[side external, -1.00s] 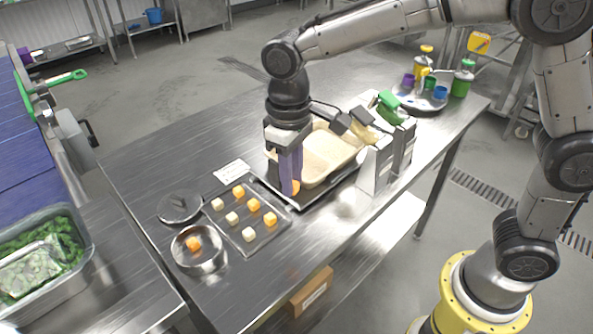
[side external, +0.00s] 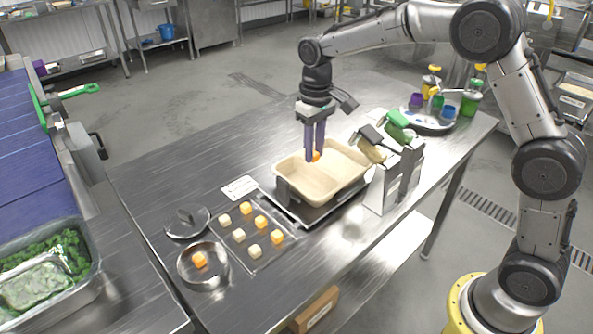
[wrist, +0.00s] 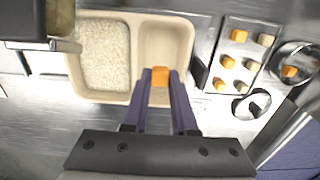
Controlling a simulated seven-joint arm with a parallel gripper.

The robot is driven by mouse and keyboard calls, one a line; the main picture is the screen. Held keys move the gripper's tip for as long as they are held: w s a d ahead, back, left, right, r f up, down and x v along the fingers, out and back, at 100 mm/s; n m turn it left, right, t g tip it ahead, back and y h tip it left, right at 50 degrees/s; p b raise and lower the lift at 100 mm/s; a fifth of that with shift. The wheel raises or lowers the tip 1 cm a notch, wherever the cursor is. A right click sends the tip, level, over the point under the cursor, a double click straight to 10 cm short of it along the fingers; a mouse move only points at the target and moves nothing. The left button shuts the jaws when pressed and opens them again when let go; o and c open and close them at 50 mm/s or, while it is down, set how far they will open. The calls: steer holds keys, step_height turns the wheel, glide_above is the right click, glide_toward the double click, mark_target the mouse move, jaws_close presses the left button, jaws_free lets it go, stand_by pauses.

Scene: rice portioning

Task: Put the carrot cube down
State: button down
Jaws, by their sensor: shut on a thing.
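My gripper (side external: 315,150) has purple fingers and is shut on an orange carrot cube (wrist: 160,76), which shows between the fingertips. The cube (side external: 316,156) also shows in the side external view. A beige tray (side external: 299,192) has two compartments. The held cube appears over this right compartment. I cannot tell its exact height. The fingers point down at the tray.
A flat board (side external: 263,263) holds several orange and pale cubes beside the tray. Utensils in upright holders (side external: 385,188) are close on the tray's right.

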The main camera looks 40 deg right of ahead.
glide_above(296, 180)
step_height(296, 180, down, 6)
steer(key=shift+f, duration=1.7)
steer(key=shift+f, duration=0.1)
steer(key=c, duration=1)
jaws_free()
